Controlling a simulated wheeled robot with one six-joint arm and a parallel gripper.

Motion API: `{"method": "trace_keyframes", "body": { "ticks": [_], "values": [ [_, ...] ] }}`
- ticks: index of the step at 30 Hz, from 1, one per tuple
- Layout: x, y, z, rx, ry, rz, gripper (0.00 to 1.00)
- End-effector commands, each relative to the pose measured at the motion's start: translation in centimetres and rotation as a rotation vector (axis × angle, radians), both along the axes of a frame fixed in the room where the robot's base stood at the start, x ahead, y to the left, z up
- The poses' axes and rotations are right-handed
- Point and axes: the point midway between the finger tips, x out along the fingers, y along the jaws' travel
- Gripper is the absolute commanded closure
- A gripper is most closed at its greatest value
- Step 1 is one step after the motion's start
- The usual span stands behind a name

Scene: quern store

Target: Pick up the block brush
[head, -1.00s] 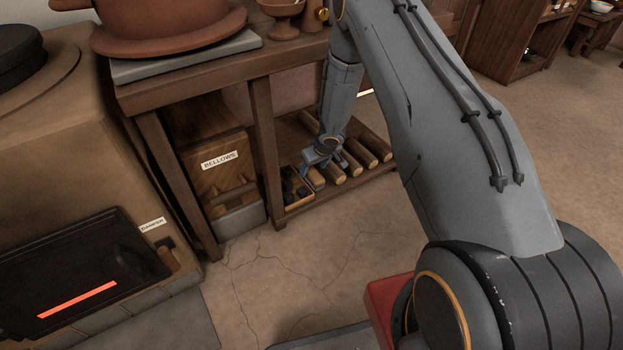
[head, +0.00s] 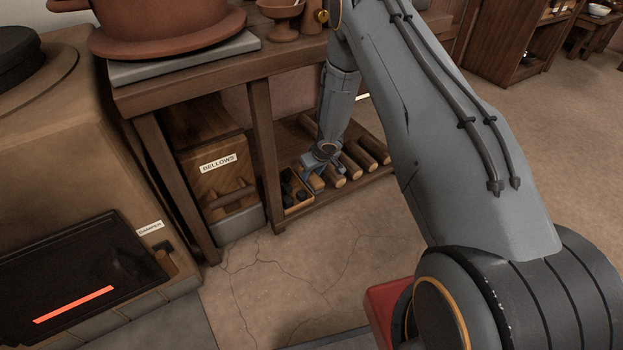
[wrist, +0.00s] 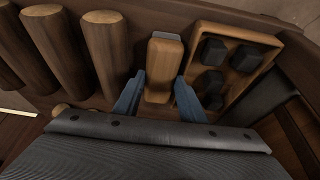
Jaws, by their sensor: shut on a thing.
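The block brush (wrist: 165,52) is a light wooden block, seen in the wrist view between my two blue-grey fingers. My gripper (wrist: 159,79) is shut on it, one finger on each side. In the head view my gripper (head: 311,174) is low over the bottom shelf of the wooden bench, and the brush is hard to make out there.
A wooden tray (wrist: 266,42) with several dark blocks sits close right of the brush. Several wooden rollers (wrist: 104,45) lie to the left. The bench's leg (head: 266,150) and top (head: 190,90) stand near my arm. The floor (head: 330,260) in front is clear.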

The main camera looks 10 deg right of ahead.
Motion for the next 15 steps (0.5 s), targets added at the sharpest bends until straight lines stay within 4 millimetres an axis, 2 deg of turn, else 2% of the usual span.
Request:
{"method": "trace_keyframes", "body": {
  "ticks": [8,15],
  "values": [
    [0.0,0.0,0.5,0.000,0.000,0.000,0.87],
    [0.0,0.0,2.5,0.000,-0.002,0.001,0.87]
  ]
}}
